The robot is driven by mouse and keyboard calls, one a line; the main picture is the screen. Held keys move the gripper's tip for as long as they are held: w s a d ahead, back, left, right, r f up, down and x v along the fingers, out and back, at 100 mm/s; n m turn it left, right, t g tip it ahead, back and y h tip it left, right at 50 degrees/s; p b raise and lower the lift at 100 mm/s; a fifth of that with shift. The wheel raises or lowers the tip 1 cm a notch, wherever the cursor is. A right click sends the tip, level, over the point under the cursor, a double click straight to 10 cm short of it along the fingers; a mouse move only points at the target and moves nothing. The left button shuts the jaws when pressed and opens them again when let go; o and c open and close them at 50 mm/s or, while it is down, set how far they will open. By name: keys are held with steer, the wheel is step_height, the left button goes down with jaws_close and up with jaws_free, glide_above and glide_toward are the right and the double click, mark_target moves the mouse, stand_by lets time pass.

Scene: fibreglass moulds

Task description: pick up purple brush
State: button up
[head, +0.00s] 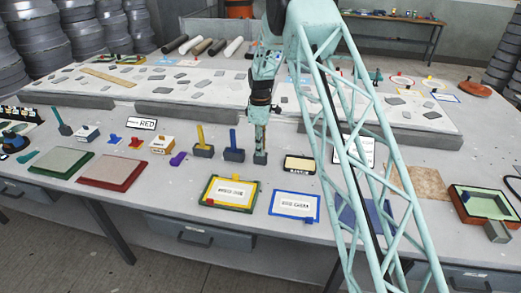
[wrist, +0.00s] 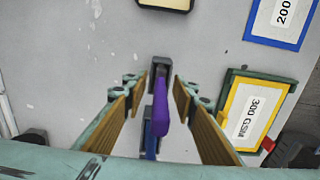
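The purple brush (wrist: 160,105) stands upright in the wrist view, its purple handle pointing up toward the camera above a dark grey block head. In the head view its grey head (head: 260,158) shows under my gripper (head: 260,135), which hides the handle. In the wrist view my gripper (wrist: 158,112) is open, with a wood-coloured finger pad on either side of the handle. A gap shows between the handle and each pad. A blue brush (head: 234,141) stands just to the left in the head view, with a yellow brush (head: 202,138) beyond it.
A small black-framed tray (head: 299,163) lies close to the right of the purple brush. Framed sheets, one green-edged (head: 230,207) and one blue-edged (head: 295,218), lie nearer the front. A small purple object (head: 178,158) lies left of the brushes. A raised slab (head: 200,113) runs behind.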

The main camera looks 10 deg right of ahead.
steer(key=shift+c, duration=0.4)
jaws_close()
steer(key=shift+r, duration=5.05)
